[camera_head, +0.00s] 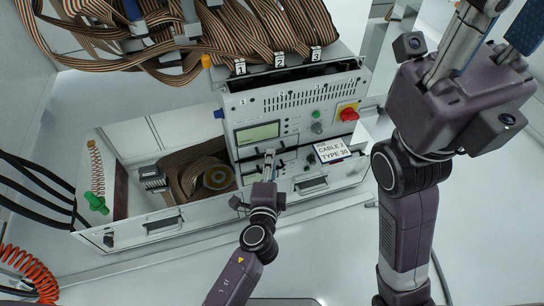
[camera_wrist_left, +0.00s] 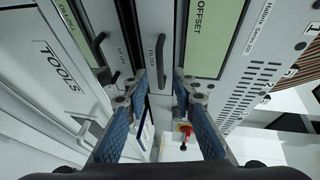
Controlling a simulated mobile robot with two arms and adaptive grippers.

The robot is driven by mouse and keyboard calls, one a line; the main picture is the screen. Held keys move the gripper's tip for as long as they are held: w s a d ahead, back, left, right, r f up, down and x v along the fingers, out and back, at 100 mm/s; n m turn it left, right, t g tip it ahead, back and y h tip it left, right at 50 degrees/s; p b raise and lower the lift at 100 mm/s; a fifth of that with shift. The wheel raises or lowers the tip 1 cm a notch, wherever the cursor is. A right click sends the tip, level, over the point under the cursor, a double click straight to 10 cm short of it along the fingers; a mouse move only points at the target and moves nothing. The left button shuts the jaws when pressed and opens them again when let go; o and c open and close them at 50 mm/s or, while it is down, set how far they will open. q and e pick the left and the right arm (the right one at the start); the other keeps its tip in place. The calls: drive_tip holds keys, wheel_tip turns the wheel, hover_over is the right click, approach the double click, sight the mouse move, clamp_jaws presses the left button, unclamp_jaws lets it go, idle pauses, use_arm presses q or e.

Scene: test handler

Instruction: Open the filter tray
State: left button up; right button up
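The filter tray front (camera_wrist_left: 152,52) is a narrow light panel marked "FILTER" in the middle of the left wrist view. Its black bar handle (camera_wrist_left: 160,56) shows just beyond my fingertips. My left gripper (camera_wrist_left: 160,80) is open, with one blue-padded finger on each side of the handle's line. I see no clear contact with the handle. In the head view my left gripper (camera_head: 269,155) is at the lower front of the test handler, below its display, and hides part of the tray front. My right gripper (camera_head: 500,30) is raised at the upper right, fingers apart, tips partly cut off.
A red emergency knob (camera_head: 348,113) is on the handler's panel (camera_head: 295,100). Ribbon cables (camera_head: 180,40) hang above. A second handle (camera_wrist_left: 98,48) is beside the filter handle.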

use_arm(q)
drive_tip(key=shift+w+d+f+b, duration=0.1)
drive_tip(key=shift+w+f+b, duration=0.05)
drive_tip(key=shift+w, duration=0.6)
drive_tip(key=shift+w+d+f+b, duration=0.1)
drive_tip(key=shift+w+f+b, duration=0.05)
drive_tip(key=shift+w, duration=0.6)
clamp_jaws()
